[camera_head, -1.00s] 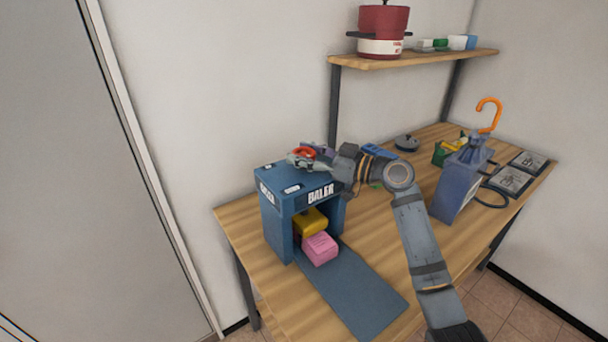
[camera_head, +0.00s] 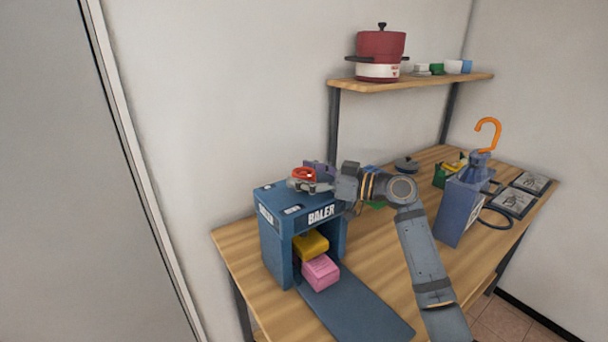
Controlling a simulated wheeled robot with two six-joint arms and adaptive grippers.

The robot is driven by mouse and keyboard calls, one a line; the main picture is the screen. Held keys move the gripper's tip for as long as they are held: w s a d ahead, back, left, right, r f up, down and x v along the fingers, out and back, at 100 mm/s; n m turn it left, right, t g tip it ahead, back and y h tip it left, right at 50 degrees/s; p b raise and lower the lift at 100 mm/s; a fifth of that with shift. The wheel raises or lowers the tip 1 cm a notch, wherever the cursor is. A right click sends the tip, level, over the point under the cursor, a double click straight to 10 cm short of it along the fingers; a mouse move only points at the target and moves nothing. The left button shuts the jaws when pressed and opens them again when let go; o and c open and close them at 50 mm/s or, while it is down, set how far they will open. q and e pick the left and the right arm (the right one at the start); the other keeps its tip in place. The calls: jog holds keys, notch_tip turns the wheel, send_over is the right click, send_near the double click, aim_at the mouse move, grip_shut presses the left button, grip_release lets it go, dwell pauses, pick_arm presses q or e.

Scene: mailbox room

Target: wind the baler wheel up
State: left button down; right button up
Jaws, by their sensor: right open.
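The blue baler (camera_head: 268,226) stands on the left part of the wooden table, its open front facing the camera. A red wheel (camera_head: 303,174) sits on its top. My right gripper (camera_head: 300,184) is at the wheel, its jaws open; the fingers partly cover the wheel, and I cannot tell whether they touch it. A yellow block (camera_head: 311,243) is inside the baler's opening. A pink block (camera_head: 320,272) is just below it at the front. My left gripper is not in view.
A blue mat (camera_head: 360,312) runs from the baler's opening to the table's front edge. A blue-grey container (camera_head: 458,212) with an orange hook (camera_head: 488,133) stands at right. A shelf (camera_head: 420,82) above holds a red pot (camera_head: 380,50). The wooden table (camera_head: 385,250) is bare in the middle.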

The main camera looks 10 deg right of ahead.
jog(key=v, duration=1.2)
jog(key=shift+r, duration=0.1)
